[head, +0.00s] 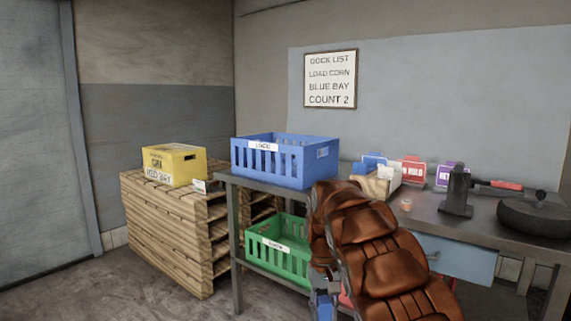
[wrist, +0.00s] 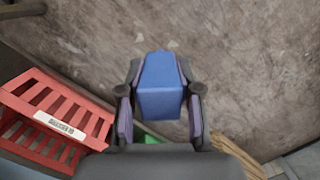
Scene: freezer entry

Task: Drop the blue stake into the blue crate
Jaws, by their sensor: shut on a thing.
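In the wrist view, my gripper (wrist: 160,100) is shut on the blue stake (wrist: 160,85), a blue block held between the two fingers, with the floor behind it. In the head view, a blue piece that looks like the stake (head: 322,305) shows at the bottom, below my brown-padded arm and in front of the table. The blue crate (head: 262,160), slatted with a white label, stands on the left end of the table top. The stake is lower than the crate and to its right, apart from it. The crate's inside floor is hidden.
A green crate (head: 277,262) sits on the lower shelf. A red crate (wrist: 45,120) is at the left of the wrist view. A yellow box (head: 174,165) stands on stacked pallets (head: 165,220). Bins, a black stand (head: 457,190) and a black round object (head: 535,217) occupy the table (head: 430,215).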

